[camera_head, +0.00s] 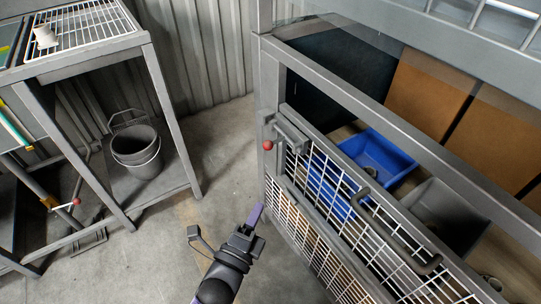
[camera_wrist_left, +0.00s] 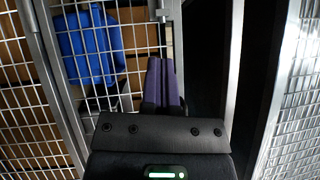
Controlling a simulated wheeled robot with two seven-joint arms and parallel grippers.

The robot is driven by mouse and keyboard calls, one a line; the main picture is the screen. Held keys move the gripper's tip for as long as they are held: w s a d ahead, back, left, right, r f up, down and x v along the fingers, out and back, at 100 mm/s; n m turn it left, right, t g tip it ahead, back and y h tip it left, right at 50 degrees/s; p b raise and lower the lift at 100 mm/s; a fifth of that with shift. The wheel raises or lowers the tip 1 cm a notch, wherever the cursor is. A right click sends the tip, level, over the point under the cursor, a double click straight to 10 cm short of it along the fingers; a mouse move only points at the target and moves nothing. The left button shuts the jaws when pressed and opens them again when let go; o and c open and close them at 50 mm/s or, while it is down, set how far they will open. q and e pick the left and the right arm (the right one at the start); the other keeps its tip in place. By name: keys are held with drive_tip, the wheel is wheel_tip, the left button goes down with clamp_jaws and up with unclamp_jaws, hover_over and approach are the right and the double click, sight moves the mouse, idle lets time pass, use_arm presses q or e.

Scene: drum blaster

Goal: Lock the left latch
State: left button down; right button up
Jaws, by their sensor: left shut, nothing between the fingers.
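The left latch (camera_head: 290,134) is a grey metal block with a red ball knob (camera_head: 267,145), at the upper left corner of the wire mesh gate. My left gripper (camera_head: 257,213) has purple fingers and is shut and empty. In the head view it is below the knob and apart from it, in front of the gate's left post. In the left wrist view the closed fingers (camera_wrist_left: 163,80) point forward beside the mesh, and the red knob does not show. I cannot tell the latch's exact state. My right gripper is out of view.
Behind the mesh gate (camera_head: 330,190) are a blue bin (camera_head: 375,155), a grey bin (camera_head: 445,212) and cardboard boxes (camera_head: 425,92). A dark handle (camera_head: 397,235) sticks out from the gate. A rack with a bucket (camera_head: 137,155) stands at left; the floor between is clear.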

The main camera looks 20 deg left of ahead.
use_arm(q)
drive_tip(key=w+a+r+b, duration=0.1)
drive_tip(key=w+b, duration=0.3)
drive_tip(key=w, duration=0.8)
drive_tip(key=shift+w+a+r+b, duration=0.35)
drive_tip(key=shift+w+a+r, duration=0.05)
drive_tip(key=shift+r, duration=0.15)
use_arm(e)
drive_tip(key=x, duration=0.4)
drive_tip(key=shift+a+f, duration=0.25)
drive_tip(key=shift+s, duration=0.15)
use_arm(q)
drive_tip(key=w+a, duration=0.1)
drive_tip(key=w+a+b, duration=0.1)
drive_tip(key=a, duration=0.1)
drive_tip(key=shift+w+a+r, duration=0.1)
drive_tip(key=shift+w+a, duration=0.05)
drive_tip(key=shift+w, duration=0.15)
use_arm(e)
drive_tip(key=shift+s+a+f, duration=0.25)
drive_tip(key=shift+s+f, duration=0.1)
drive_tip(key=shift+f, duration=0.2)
